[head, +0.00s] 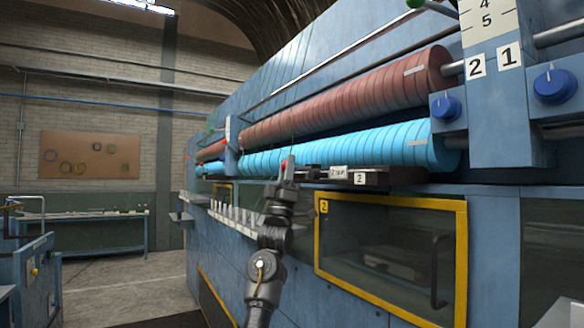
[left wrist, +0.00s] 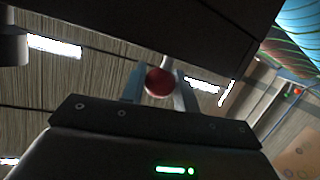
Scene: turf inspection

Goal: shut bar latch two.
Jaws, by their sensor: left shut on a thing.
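My left gripper (head: 287,168) reaches up at the front of the blue machine, at the left end of a dark bar mechanism (head: 400,177) with a white "2" plate. In the left wrist view its two fingers are closed on a round red knob (left wrist: 158,83). A little red also shows at the fingertips in the head view. The knob's join to the bar is hidden by my gripper, so I cannot tell how far the latch is shut. My right gripper is in neither view.
Blue rollers (head: 350,148) and red rollers (head: 360,95) run just above the bar. A yellow-framed window (head: 462,250) marked 2 is below right. White fins (head: 235,215) stand along a ledge to the left. A workbench (head: 100,222) is far left, with open floor before it.

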